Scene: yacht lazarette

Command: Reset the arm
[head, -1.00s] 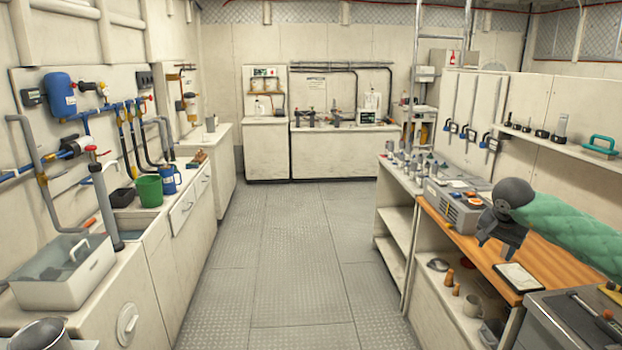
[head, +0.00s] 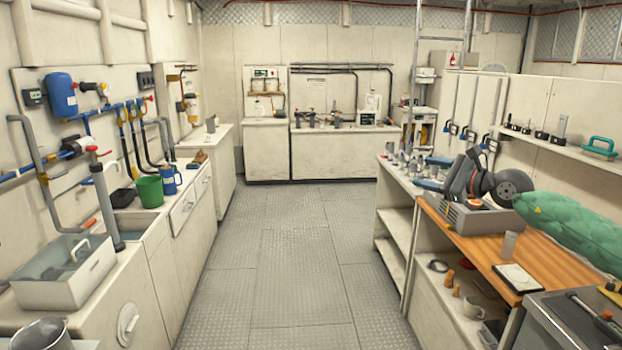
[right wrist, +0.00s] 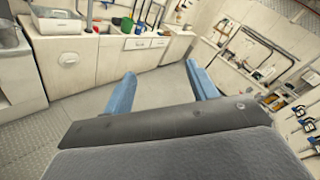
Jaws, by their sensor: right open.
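My right gripper (head: 430,172) is raised above the right-hand counter, near the back end of the wooden worktop. Its blue fingers point toward the far left of the room. In the right wrist view the two blue fingers (right wrist: 160,72) stand wide apart, with nothing between them. My right arm comes in from the right in a green quilted sleeve. My left gripper is not in view.
Below the gripper is a grey box (head: 478,216) on the wooden worktop (head: 565,252). Small items crowd the counter behind. The middle floor (head: 290,250) is clear.

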